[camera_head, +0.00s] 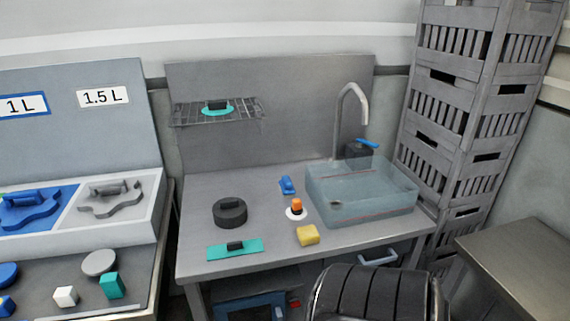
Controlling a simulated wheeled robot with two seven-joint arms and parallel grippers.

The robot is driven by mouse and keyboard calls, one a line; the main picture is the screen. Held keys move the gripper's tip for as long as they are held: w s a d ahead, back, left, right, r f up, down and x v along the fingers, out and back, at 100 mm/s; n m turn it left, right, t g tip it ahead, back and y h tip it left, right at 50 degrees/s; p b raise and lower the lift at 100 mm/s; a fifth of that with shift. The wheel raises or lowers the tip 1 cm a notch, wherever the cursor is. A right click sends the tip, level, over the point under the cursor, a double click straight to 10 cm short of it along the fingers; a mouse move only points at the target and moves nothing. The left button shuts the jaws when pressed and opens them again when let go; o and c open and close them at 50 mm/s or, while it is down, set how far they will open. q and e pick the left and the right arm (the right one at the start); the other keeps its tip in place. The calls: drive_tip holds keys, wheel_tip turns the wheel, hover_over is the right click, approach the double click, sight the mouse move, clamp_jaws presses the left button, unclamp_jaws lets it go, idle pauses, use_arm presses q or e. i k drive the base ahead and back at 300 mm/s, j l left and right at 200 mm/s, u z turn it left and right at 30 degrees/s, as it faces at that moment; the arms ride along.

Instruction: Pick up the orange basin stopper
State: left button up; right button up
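The orange basin stopper (297,204) stands on the grey worktop, just left of the basin. It is a small orange knob with a white round disc at its foot. The translucent blue-grey basin (375,195) is at the right end of the worktop, with a round drain in its floor. Neither of my grippers shows in the head view. Nothing is touching the stopper.
A dark round pot (230,212) and a teal board (235,249) lie left. A faucet (345,110) rises behind the basin; crates (455,110) stack right. A black ribbed shape (375,295) fills the bottom foreground.

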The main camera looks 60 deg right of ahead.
sight(297, 209)
drive_tip(key=z, duration=2.15)
